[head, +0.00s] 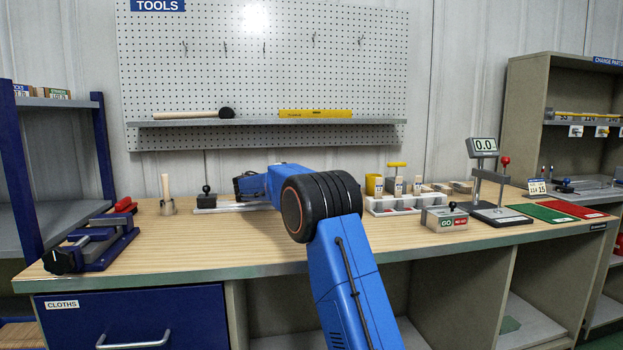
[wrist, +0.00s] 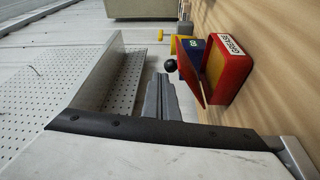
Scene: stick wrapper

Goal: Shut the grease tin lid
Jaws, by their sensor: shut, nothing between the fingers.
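The red grease tin (wrist: 236,72) stands on the bench in the wrist view, its white label on the side facing right in this turned picture. Its red lid (wrist: 191,72) is raised at an angle, with yellow showing between lid and tin. My gripper (wrist: 160,80) is shut and empty, to the left of the lid in the picture, which is above the bench. It appears apart from the lid, though the depth is hard to judge. In the head view the tin is not visible, probably behind my blue arm, and my fingertips cannot be made out.
A blue piece and a black knob (wrist: 171,65) show beside the lid. On the bench (head: 230,240) stand a blue clamp device (head: 95,245) at left, a white tray (head: 388,207) and a gauge stand (head: 488,205) at right. The pegboard shelf (head: 260,122) overhangs behind.

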